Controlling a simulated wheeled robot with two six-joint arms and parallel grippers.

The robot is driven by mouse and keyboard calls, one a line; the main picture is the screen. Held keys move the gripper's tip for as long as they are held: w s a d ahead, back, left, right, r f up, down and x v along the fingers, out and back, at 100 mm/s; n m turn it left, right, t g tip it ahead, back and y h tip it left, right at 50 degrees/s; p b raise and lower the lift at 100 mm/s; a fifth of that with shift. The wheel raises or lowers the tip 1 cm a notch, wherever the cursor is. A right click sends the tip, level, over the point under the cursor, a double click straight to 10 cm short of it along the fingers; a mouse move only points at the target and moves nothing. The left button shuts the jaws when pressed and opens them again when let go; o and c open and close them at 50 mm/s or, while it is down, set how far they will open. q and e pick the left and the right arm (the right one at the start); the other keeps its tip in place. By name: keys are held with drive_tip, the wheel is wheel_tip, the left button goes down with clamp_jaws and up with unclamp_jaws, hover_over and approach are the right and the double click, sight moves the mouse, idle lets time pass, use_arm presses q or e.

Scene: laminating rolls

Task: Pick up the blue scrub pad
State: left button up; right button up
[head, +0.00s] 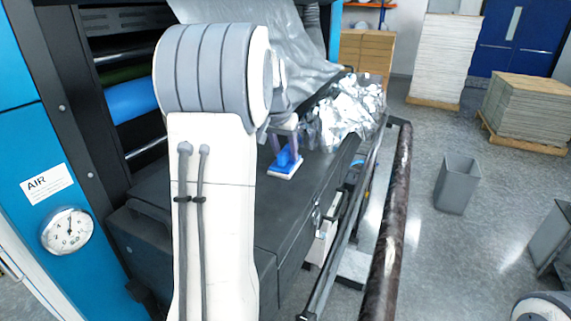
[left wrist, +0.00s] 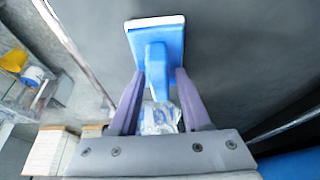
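The blue scrub pad (head: 287,162) has a blue body, a white edge layer and an upright blue handle. It rests on the dark flat top of the machine, and it also shows in the left wrist view (left wrist: 156,42). My left gripper (head: 284,142) is just above it. In the left wrist view the two purple-grey fingers (left wrist: 160,76) are apart, one on each side of the handle, with a gap visible at the right finger. Whether either finger touches the handle is hard to tell. My right gripper is not in view.
Crumpled silver film (head: 347,108) lies beside the pad, close to my left gripper. A dark roller (head: 392,225) runs along the machine's right side. A grey bin (head: 457,185) and stacked sheets on pallets (head: 527,110) stand on the floor to the right.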

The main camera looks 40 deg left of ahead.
sight(287, 149)
use_arm(q)
clamp_jaws()
drive_tip(key=shift+r+p, duration=0.65)
drive_tip(key=shift+r, duration=0.15)
drive_tip(key=r+p, duration=0.3)
drive_tip(key=shift+d+r, duration=0.25)
drive_tip(key=d+r+p, duration=0.2)
drive_tip(key=d+r, duration=0.4)
drive_tip(key=d, duration=0.5)
drive_tip(key=shift+s+p, duration=0.35)
drive_tip(key=shift+s, duration=0.05)
drive_tip(key=shift+d, duration=0.1)
